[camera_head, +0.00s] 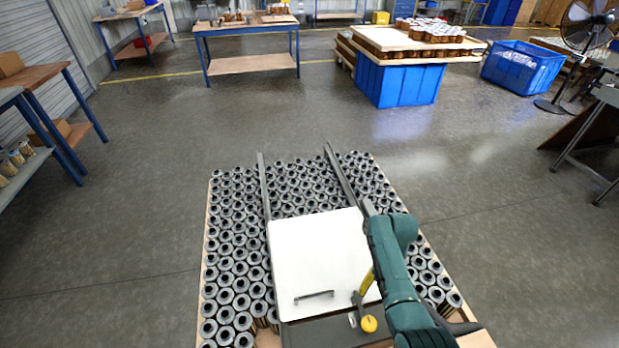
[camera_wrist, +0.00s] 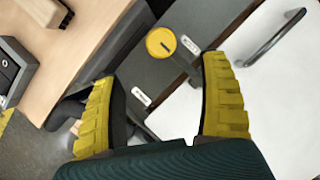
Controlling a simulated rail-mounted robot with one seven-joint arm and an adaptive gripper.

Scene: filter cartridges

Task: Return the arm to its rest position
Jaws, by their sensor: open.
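My arm reaches forward along the right side of a white panel with a dark handle (camera_head: 315,294). My gripper (camera_wrist: 158,75) is open, its two yellow-padded fingers spread wide in the wrist view with nothing between them. In the camera_head view one yellow finger (camera_head: 367,282) shows beside the arm, over the panel's right edge; the rest of the gripper is mostly hidden. The filter cartridges (camera_head: 232,268), grey-topped rings in tight rows, stand on a wooden board around the panel.
A round yellow knob (camera_head: 369,324) sits by the panel's lower right corner; it also shows in the wrist view (camera_wrist: 161,42). Two dark rails (camera_head: 340,174) run forward over the cartridges. Beyond is clear floor, then a blue crate (camera_head: 523,66) and a workbench (camera_head: 250,64).

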